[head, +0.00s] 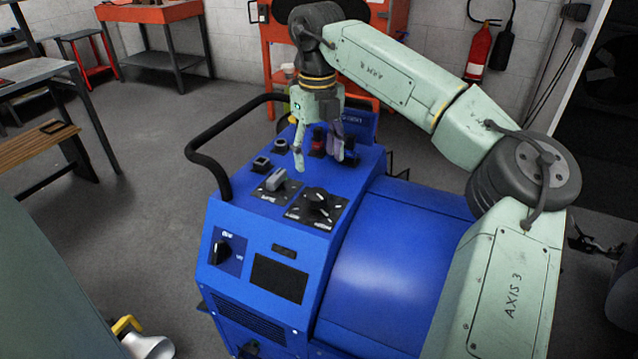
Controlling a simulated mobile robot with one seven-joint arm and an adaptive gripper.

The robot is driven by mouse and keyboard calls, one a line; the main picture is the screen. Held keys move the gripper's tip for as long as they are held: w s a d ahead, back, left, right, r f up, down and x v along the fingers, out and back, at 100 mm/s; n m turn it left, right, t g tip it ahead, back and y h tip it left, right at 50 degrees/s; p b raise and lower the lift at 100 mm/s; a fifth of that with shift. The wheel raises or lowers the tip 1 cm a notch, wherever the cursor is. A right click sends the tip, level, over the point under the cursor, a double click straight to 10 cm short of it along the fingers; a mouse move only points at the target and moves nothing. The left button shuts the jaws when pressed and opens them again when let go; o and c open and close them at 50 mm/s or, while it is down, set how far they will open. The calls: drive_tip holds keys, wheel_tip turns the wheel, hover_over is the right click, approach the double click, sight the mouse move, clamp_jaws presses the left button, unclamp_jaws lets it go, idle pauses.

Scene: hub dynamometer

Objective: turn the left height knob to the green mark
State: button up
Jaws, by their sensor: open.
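The blue dynamometer (232,297) stands in the middle of the head view. Its top panel has a grey knob (276,180) on a dark plate and, to its right, a black knob (318,197) on another dark plate. A third, black knob (221,251) sits on the front face at left. The labels are too small to read, so I cannot tell which is the left height knob. I can make out no green mark. My gripper (319,160) points down, open and apparently empty, over the rear of the top panel, behind the grey and black knobs.
A black tubular handle (205,165) curves around the machine's left and back. Red and dark fittings (318,140) stand on the panel near my fingers. A red cabinet (283,50) and a fire extinguisher (478,52) are behind.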

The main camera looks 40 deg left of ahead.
sight(316, 194)
wheel_tip(316, 194, down, 10)
drive_tip(key=shift+s+a+r+p, duration=0.1)
drive_tip(key=shift+r+p, duration=0.15)
drive_tip(key=shift+p, duration=0.6)
drive_tip(key=c, duration=1.2)
drive_tip(key=shift+o, duration=0.2)
